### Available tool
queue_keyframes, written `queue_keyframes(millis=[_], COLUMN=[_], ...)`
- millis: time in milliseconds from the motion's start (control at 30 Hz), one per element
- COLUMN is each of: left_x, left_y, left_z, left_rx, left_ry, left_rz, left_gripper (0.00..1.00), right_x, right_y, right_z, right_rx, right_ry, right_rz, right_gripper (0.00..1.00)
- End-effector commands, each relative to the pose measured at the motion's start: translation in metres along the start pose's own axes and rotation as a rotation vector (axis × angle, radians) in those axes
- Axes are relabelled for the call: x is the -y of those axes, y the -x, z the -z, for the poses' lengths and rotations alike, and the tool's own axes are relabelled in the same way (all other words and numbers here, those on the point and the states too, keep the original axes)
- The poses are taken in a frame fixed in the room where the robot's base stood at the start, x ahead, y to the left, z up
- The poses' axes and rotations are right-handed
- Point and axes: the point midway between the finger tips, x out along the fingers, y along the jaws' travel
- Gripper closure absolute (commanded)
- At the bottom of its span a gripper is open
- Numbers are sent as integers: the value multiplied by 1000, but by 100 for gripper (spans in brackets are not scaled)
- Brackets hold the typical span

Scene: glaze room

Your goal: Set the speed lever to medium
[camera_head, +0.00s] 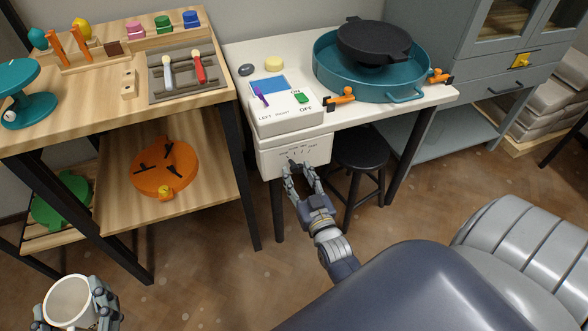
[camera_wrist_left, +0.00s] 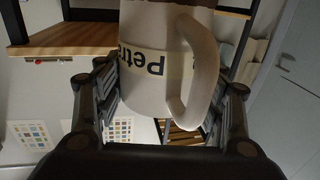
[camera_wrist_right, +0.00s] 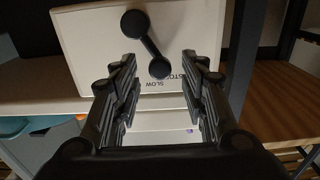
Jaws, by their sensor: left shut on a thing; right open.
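The speed lever is a black bar with round ends on the front of the white control box (camera_head: 290,152).
The white table carries a purple left/right switch (camera_head: 261,97), a green on/off switch (camera_head: 301,98) and a teal basin (camera_head: 336,82) with a black wheel (camera_head: 374,42). A black stool (camera_head: 358,150) stands below. A wooden shelf unit (camera_head: 120,98) stands left.

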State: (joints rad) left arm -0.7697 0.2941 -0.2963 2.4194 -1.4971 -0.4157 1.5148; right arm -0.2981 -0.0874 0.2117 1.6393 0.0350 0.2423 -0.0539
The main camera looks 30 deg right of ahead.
Motion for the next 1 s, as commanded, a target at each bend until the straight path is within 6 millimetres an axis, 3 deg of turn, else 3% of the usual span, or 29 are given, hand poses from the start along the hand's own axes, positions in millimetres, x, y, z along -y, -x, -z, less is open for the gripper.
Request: queue_keyframes(millis=[200,567,767,1000], left_x=[0,0,0,0], left_y=[0,0,0,0], left_z=[-3,-3,-3,-2], left_rx=[-2,-2,-2,-2], left_ry=[0,0,0,0], left_rz=[0,0,0,0], left_gripper=[68,68,68,68], right_x=[0,0,1,2], right_y=[-27,-32,-32,-32], right_z=[-1,0,0,0], right_rx=[0,1,1,3], right_ry=[0,0,0,-10], right_rz=[0,0,1,3], right_gripper=[60,60,99,99])
